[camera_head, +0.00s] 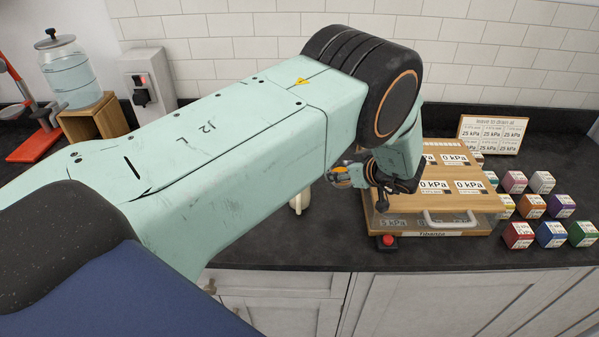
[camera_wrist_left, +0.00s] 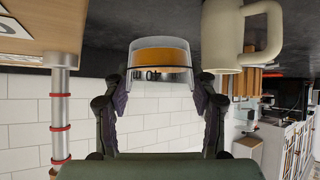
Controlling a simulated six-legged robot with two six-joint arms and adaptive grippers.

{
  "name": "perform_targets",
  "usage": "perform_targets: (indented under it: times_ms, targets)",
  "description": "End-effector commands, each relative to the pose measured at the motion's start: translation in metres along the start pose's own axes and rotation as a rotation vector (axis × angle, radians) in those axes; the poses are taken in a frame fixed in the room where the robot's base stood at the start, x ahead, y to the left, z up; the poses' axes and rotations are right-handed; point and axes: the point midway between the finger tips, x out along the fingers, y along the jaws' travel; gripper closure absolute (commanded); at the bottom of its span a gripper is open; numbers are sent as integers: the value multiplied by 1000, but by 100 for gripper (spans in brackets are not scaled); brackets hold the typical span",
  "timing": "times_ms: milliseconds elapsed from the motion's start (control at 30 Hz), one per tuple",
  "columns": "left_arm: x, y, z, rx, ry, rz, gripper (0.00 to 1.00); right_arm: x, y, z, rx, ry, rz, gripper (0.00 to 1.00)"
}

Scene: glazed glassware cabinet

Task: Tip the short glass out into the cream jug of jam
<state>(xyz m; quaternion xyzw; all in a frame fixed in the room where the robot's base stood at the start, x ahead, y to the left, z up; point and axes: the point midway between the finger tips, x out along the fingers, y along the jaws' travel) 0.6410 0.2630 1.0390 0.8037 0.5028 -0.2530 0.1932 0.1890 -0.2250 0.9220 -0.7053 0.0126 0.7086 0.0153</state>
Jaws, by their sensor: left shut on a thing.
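My left gripper (camera_head: 347,176) is shut on the short glass (camera_wrist_left: 160,74), a clear tumbler with orange contents and a dark printed mark. In the left wrist view, which looks upside down, the glass sits between the two fingertips of the gripper (camera_wrist_left: 160,88), apart from the counter. In the head view only a small part of the glass (camera_head: 339,180) shows. The cream jug (camera_wrist_left: 221,38) stands on the counter beside the glass, its handle to the right in the wrist view. In the head view the jug (camera_head: 299,201) is largely hidden behind my left arm. I cannot see its jam.
A wooden-topped unit with kPa labels (camera_head: 405,204) stands right of the jug, with a red button (camera_head: 388,241) at its front. Several coloured boxes (camera_head: 551,234) and a sign (camera_head: 492,134) are farther right. A water dispenser (camera_head: 72,75) stands at the left. Front counter is clear.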

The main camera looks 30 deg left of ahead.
Motion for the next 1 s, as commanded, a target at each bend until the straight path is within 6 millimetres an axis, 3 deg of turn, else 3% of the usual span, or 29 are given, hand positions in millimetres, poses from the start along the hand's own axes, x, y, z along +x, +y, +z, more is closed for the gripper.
perform_targets:
  times_ms: [33, 200, 367, 1000]
  targets:
    - [-3, -2, -5, -12, -13, 7, 81, -9, 0, 0, 0, 0, 0, 58]
    - [7, -9, -2, -74, -74, 47, 81, -14, 0, 0, 0, 0, 0, 58]
    - [6, -12, -17, -128, -125, 84, 81, -24, 0, 0, 0, 0, 0, 58]
    - [9, -27, -31, -248, -235, 168, 81, -21, 0, 0, 0, 0, 0, 58]
